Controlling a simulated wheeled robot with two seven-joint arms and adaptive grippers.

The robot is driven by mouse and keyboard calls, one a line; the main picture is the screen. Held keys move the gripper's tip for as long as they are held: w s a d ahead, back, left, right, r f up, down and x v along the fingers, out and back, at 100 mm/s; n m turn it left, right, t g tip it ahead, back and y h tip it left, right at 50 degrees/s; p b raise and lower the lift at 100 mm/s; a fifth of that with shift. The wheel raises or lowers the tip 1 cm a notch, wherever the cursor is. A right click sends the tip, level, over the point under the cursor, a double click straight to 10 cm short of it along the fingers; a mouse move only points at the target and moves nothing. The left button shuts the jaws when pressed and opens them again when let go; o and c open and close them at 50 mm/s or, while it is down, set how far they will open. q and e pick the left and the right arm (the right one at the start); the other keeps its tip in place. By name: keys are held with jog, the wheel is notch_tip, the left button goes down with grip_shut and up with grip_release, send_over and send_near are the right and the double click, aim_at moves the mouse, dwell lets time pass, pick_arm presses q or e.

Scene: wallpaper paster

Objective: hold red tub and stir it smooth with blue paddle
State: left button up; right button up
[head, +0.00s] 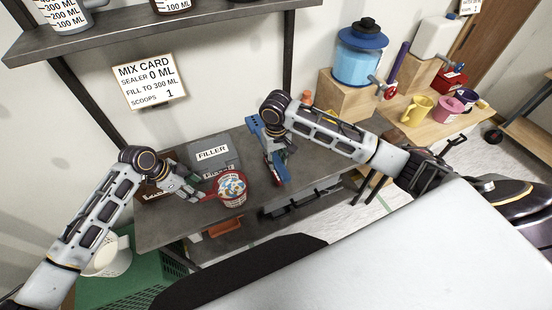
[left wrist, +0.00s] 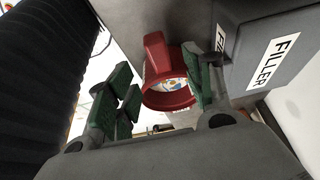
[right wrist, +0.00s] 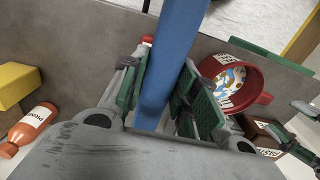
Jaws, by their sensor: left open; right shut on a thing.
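The red tub (head: 232,203) stands on the grey workbench, with patchy white, blue and yellow contents. Its handle points toward my left gripper (head: 198,194). My left gripper is open at the tub's left side. In the left wrist view the tub (left wrist: 150,98) shows beyond and between the spread green fingers (left wrist: 158,72); contact cannot be told. My right gripper (right wrist: 160,95) is shut on the blue paddle (right wrist: 176,45), to the right of the tub. The paddle (head: 261,138) is outside the tub; its lower end is unclear. The tub (right wrist: 262,80) also shows in the right wrist view.
A grey filler box (head: 222,150) stands behind the tub, and a dark paste box (right wrist: 258,140) is beside it. An orange bottle (right wrist: 35,122) and a yellow block (right wrist: 17,84) lie on the paddle's other side. A shelf (head: 150,38) overhangs the back. The bench front right is clear.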

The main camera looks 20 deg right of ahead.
aim_at(209, 196)
pick_arm(q)
jog(key=x, duration=0.3)
jog(key=shift+d+f+b, duration=0.1)
jog(key=shift+f+b, duration=0.05)
jog(key=shift+b, duration=0.15)
pick_arm(e)
jog(key=shift+f, duration=0.25)
pick_arm(q)
jog(key=shift+b+x, duration=2.65)
jog(key=shift+x, duration=0.3)
pick_arm(e)
jog(key=shift+f, duration=2.65)
pick_arm(q)
grip_shut()
grip_release()
pick_arm(e)
jog(key=shift+r, duration=0.2)
